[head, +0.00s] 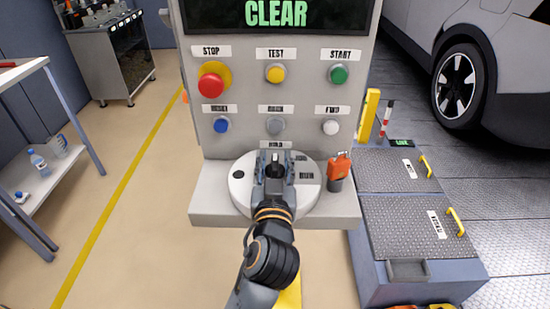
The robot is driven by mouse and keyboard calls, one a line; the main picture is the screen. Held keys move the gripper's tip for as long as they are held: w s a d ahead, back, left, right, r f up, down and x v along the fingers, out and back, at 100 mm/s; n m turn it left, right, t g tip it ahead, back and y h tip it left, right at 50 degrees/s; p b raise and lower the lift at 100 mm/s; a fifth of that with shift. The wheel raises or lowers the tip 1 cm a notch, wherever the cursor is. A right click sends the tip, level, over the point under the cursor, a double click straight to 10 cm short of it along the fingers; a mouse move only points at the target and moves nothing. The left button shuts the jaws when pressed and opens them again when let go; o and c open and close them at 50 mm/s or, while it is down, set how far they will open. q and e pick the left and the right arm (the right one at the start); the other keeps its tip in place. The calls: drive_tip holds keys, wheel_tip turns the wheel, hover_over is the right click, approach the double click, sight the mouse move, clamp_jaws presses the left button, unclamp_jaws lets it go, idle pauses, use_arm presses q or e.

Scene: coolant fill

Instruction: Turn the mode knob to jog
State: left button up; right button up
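The mode knob (273,170) is a dark grip on a round light-grey dial plate (240,190) at the front of the control console. Printed labels sit around the plate, one behind the knob reading roughly HOLD and others at its right; their small text is blurred. My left gripper (275,163) reaches in from the bottom middle, with one finger on each side of the knob. Whether the fingers touch it is not clear. My wrist hides the near part of the plate. My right gripper is not in view.
The console panel holds a red STOP button (211,84), a yellow TEST button (275,73), a green START button (338,75) and a lower button row. An orange-topped item (339,168) stands right of the dial. A screen (280,14) reads CLEAR. A shelf (75,150) stands left.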

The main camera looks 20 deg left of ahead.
use_arm(q)
drive_tip(key=shift+c, duration=0.2)
clamp_jaws()
